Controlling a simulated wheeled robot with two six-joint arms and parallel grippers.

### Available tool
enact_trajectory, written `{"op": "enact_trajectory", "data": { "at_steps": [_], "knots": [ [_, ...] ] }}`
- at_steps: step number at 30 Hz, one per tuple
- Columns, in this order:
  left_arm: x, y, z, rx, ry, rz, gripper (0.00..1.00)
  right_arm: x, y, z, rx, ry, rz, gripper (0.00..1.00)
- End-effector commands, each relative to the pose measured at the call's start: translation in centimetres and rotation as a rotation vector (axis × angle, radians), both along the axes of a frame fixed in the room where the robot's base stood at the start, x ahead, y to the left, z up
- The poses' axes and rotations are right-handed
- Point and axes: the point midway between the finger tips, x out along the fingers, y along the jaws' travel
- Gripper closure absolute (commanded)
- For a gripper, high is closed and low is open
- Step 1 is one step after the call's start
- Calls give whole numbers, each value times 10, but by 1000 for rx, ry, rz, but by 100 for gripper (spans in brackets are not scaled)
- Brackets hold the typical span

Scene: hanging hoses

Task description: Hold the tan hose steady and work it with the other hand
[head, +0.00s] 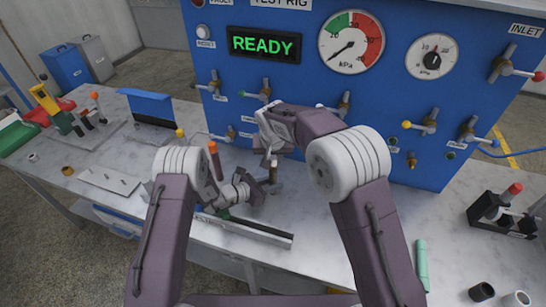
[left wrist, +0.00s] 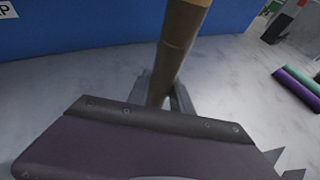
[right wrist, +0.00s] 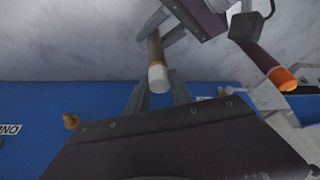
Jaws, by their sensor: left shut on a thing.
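The tan hose (head: 274,172) stands roughly upright in front of the blue test rig. It also shows in the left wrist view (left wrist: 180,42), and its pale end shows in the right wrist view (right wrist: 158,78). My left gripper (head: 268,185) is shut on the hose low down; its fingers are on either side of it in the left wrist view (left wrist: 164,92). My right gripper (head: 271,157) is above the left one, near the hose's pale end. Its fingers (right wrist: 159,88) are apart, with that end between or just beyond their tips; I cannot tell contact.
The blue rig panel (head: 300,85) with valves and gauges rises close behind. An orange-capped dark piece (head: 214,160) stands left of my grippers. A teal tube (head: 421,265) and a black rack (head: 500,215) are at right.

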Motion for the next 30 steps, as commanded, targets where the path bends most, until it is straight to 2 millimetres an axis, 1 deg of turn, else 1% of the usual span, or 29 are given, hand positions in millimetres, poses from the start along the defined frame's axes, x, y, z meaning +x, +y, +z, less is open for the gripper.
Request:
{"op": "enact_trajectory", "data": {
  "at_steps": [1, 2, 3, 4, 5, 13, 17, 20, 27, 30],
  "knots": [
    [0, 0, 0, 0, 0, 0, 100, 0, 0, 0, 0, 0, 0, 100],
    [0, 0, 0, 0, 0, 0, 100, 0, 0, 0, 0, 0, 0, 71],
    [0, 0, 0, 0, 0, 0, 100, 0, 0, 0, 0, 0, 0, 60],
    [0, 0, 0, 0, 0, 0, 100, 0, 0, 0, 0, 0, 0, 52],
    [0, 0, 0, 0, 0, 0, 100, 0, 0, 0, 0, 0, 0, 49],
    [0, 0, 0, 0, 0, 0, 100, 0, 0, 1, 0, 0, 0, 49],
    [0, 0, 0, 0, 0, 0, 100, -4, 0, 10, 1, -1, 0, 49],
    [0, 0, 0, 0, 0, 0, 100, -11, 1, 28, 2, -4, 1, 49],
    [0, 0, 0, 0, 0, 0, 100, -32, 0, 79, 2, -4, 1, 49],
    [0, 0, 0, 0, 0, 0, 100, -38, 1, 95, 2, -3, 1, 49]
  ]
}}
